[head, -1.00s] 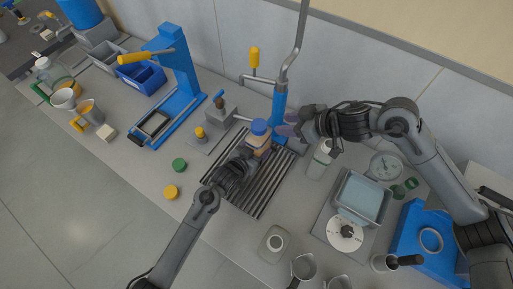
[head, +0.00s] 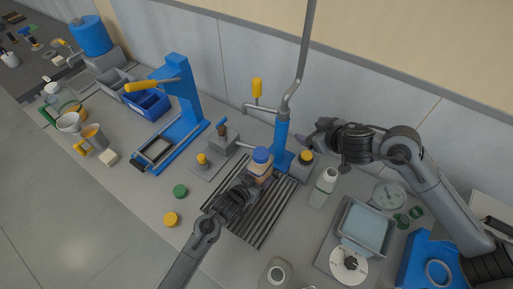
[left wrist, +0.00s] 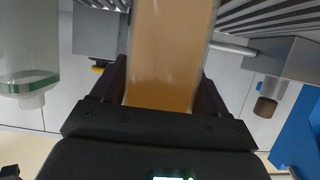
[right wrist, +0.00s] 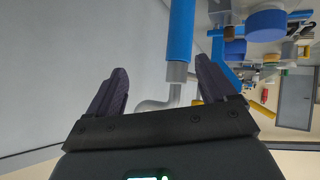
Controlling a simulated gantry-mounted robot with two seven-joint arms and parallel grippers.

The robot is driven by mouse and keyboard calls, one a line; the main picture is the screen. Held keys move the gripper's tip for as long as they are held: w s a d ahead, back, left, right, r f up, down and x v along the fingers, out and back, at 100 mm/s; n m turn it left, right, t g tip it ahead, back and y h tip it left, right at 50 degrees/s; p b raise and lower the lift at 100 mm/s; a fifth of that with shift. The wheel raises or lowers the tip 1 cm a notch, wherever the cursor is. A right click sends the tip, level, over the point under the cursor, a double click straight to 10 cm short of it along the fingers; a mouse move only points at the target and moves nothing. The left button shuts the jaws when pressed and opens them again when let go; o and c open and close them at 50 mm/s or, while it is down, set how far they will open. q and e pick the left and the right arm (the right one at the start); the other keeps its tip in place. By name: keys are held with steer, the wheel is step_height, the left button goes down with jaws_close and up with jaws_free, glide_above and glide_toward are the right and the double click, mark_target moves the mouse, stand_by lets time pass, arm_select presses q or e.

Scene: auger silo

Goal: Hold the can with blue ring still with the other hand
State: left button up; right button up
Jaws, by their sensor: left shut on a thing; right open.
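A container with a blue cap (head: 261,156) and orange-brown contents stands upright on the slatted grate. I take it as the can with blue ring; a separate ring cannot be made out. My left gripper (head: 246,184) is shut on its body from the front. In the left wrist view its orange-brown body (left wrist: 168,55) fills the gap between the fingers. My right gripper (head: 314,142) is open and empty, above and to the right of the can, beside the blue column. In the right wrist view its fingers (right wrist: 162,80) are spread with nothing between them.
The blue column (head: 282,135) with its grey pipe rises right behind the can. A yellow-topped grey block (head: 302,163) and a clear bottle (head: 323,188) stand right of the grate (head: 262,219). A blue press (head: 184,90) stands left.

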steer(key=w+d+r+m+t+h, duration=0.2)
steer(key=w+d+r+m+h, duration=0.1)
steer(key=w+m+h, duration=0.2)
steer(key=m+g, duration=0.7)
glide_toward(260, 154)
steer(key=x, duration=0.2)
steer(key=shift+h, duration=0.4)
steer(key=shift+a+x, duration=0.15)
steer(key=shift+x, duration=1.65)
steer(key=shift+a+x, duration=0.1)
steer(key=shift+x, duration=1.7)
steer(key=shift+c, duration=0.3)
steer(key=c, duration=1.3)
